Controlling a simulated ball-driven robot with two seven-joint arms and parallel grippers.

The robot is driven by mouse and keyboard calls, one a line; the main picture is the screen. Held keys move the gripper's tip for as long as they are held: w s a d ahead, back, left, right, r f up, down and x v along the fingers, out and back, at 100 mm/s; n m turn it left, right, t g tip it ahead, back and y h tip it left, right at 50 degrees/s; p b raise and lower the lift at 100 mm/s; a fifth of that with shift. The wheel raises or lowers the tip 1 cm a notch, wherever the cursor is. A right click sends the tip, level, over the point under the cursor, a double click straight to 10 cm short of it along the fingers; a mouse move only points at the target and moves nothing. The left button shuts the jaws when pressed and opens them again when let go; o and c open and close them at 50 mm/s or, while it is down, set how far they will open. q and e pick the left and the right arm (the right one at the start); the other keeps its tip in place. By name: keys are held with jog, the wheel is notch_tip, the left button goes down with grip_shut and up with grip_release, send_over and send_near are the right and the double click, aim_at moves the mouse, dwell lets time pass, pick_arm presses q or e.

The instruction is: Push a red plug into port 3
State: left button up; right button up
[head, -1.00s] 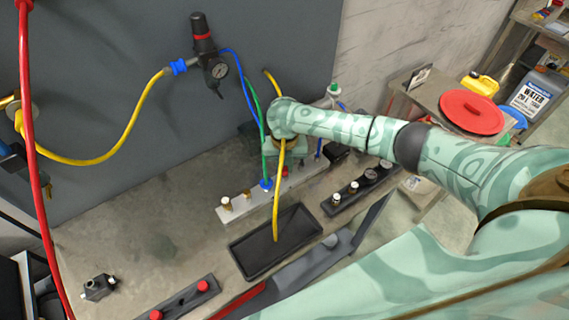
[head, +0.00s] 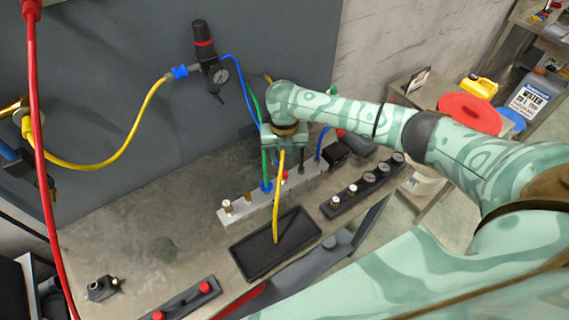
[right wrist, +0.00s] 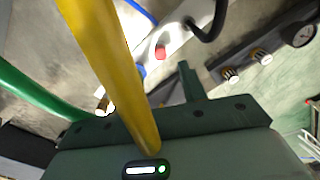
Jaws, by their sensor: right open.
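The red plug (head: 285,175) sits on the pale port bar (head: 237,212), in the row of fittings; it also shows in the right wrist view (right wrist: 160,52). How deep it sits is not clear. Port numbers are not readable, so I cannot tell which is port 3. My right gripper (head: 284,152) is open, pointing down above the bar, close to the red plug and apart from it in the wrist view. One finger (right wrist: 188,82) shows there; the other is hidden. A yellow hose (head: 277,205) crosses in front of the gripper. My left gripper is not in view.
A black tray (head: 250,262) lies in front of the bar. A green hose (head: 264,160) and a blue hose (head: 322,145) rise from the bar. A black strip with gauges (head: 335,207) lies to the right. A regulator (head: 208,55) hangs on the back panel.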

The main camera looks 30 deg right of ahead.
notch_tip(320, 180, up, 10)
jog(key=p, duration=0.1)
jog(key=shift+f+p, duration=0.2)
jog(key=shift+p, duration=0.2)
jog(key=shift+s, duration=0.1)
